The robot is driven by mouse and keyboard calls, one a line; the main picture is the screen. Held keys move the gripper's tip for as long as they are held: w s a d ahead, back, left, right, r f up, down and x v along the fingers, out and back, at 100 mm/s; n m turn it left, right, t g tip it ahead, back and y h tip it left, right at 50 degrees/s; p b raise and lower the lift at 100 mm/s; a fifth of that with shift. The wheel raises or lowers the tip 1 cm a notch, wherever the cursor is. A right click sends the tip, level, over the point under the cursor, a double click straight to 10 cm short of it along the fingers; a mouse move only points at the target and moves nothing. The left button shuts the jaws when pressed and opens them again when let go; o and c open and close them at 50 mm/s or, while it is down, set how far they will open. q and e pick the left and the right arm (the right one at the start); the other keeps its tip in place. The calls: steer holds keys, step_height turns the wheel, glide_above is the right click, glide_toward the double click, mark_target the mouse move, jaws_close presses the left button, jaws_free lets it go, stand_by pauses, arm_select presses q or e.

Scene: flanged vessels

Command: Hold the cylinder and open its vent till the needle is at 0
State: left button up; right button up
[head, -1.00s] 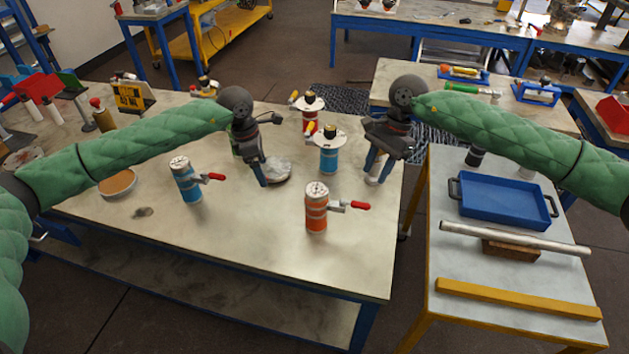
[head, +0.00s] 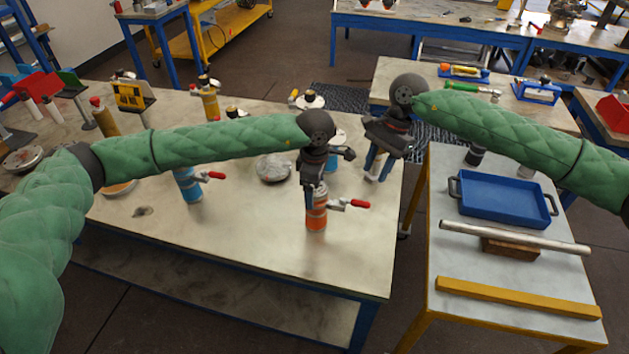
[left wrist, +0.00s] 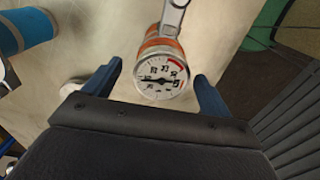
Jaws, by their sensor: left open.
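An orange cylinder (head: 316,220) stands upright near the table's front right, its red-handled vent lever (head: 356,204) pointing right. In the left wrist view its round gauge (left wrist: 160,76) faces up. The dark needle lies roughly level across the dial; its exact reading is too small to tell. My left gripper (head: 315,194) is open just above the orange cylinder; in the left wrist view its fingers (left wrist: 158,82) are on either side of the gauge. My right gripper (head: 379,168) is open and empty, back right of it. A blue cylinder (head: 188,186) with a red handle stands left, partly hidden by my left arm.
Another blue vessel (head: 332,163) is mostly hidden behind my left gripper. A side table on the right holds a blue tray (head: 503,197), a metal bar (head: 515,238) and a yellow beam (head: 518,299). The front tabletop is clear.

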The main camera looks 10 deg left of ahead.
mark_target(325, 211)
arm_select(q)
step_height(325, 211, down, 5)
steer(key=shift+f, duration=0.1)
stand_by(0.3)
steer(key=c, duration=1.5)
